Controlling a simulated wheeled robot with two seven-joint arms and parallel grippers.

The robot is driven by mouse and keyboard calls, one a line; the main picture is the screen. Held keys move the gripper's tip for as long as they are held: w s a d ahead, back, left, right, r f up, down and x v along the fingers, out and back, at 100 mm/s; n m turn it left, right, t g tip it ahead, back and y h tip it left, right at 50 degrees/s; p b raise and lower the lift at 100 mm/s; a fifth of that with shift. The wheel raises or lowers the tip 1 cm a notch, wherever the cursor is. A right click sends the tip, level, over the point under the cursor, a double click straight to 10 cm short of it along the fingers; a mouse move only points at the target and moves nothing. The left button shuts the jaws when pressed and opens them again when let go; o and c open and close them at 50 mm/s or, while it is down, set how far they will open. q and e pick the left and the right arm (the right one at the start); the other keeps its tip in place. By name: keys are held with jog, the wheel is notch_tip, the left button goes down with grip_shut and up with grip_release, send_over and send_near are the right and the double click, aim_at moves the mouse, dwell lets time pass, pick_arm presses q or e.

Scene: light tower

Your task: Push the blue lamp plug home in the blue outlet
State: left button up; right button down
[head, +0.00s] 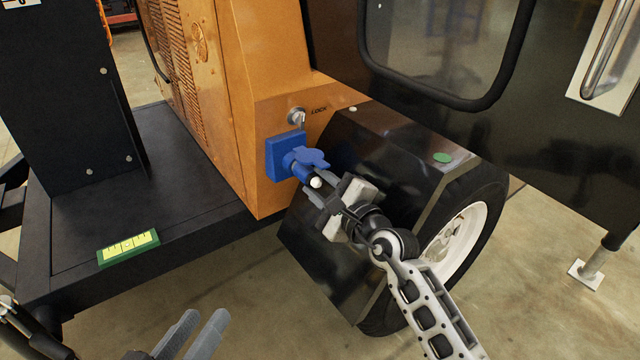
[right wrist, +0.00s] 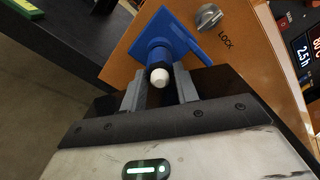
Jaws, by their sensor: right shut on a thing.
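The blue outlet (head: 282,158) is on the lower side of the orange housing, with its blue lid (head: 313,157) swung out. It also shows in the right wrist view (right wrist: 150,25). The blue lamp plug (head: 300,172) is lined up with the outlet's mouth; its blue body (right wrist: 158,52) meets the outlet, and its black rear with a white end points back at me. I cannot tell how deep it sits. My right gripper (head: 318,190) is shut on the plug's rear; its fingers (right wrist: 158,92) flank it. My left gripper (head: 190,332) is open and empty, low in the head view.
A key switch marked LOCK (head: 296,116) is just above the outlet. The black fender (head: 350,240) and wheel (head: 460,235) are close behind and below my right gripper. A black deck (head: 170,200) with a green-yellow level plate (head: 128,246) is at left.

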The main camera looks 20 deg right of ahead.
jog(key=shift+w, duration=0.1)
dwell(0.6)
jog(key=c, duration=1)
grip_release()
jog(key=shift+o, duration=0.2)
